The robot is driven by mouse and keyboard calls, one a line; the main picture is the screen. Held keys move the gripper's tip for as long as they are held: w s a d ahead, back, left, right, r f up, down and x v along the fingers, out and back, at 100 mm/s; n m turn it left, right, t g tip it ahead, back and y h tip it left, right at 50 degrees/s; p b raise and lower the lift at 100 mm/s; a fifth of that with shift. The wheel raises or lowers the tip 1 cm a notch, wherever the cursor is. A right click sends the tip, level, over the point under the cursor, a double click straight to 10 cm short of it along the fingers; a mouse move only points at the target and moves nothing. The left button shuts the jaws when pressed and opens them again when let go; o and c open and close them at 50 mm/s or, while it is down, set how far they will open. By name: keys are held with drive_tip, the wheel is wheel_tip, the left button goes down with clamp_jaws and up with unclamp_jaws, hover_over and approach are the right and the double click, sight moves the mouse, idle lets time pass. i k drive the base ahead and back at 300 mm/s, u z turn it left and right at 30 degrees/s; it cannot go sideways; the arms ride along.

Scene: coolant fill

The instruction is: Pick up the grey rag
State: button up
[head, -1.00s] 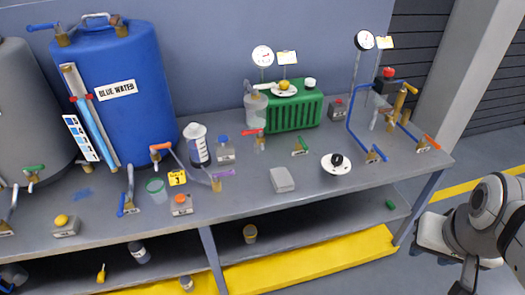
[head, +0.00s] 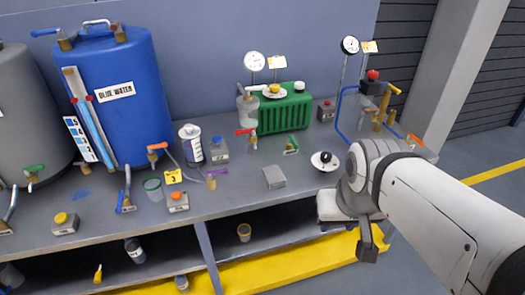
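The grey rag (head: 275,177) looks like a small, flat, folded grey pad. It lies on the bench top near the front middle, with clear bench around it. My gripper (head: 368,245) is at the end of my arm, to the right of the rag and lower in the picture, by the bench's front edge. It is apart from the rag and not touching it. The fingers are small and partly turned away, so I cannot tell if they are open or shut.
A round white dish with a black knob (head: 325,161) stands between the rag and my arm. A green ribbed box (head: 284,113) is behind. A lower shelf (head: 160,268) runs below.

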sight(275, 179)
drive_tip(key=z, duration=0.1)
drive_tip(key=i, duration=1)
drive_tip(key=u, duration=0.1)
